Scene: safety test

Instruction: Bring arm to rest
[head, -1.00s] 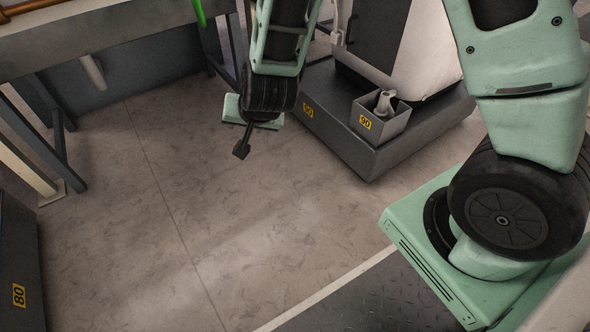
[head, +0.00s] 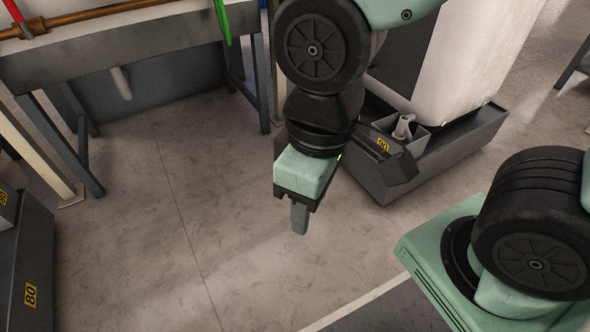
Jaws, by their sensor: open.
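My arm hangs down in the upper middle of the head view, with its green and black joints bent. My gripper (head: 299,216) points down at its end, below a pale green hand block. It is seen nearly edge-on, so one grey finger shows and the other is not clearly visible. Nothing shows held in it. It is over bare floor, apart from the bench and the cart.
A grey bench (head: 150,45) with a copper pipe (head: 100,15) along it stands at the back left. A dark-based cart (head: 450,148) with a white body is close to the right of my gripper. A dark box (head: 30,270) is at the left edge. The middle floor is clear.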

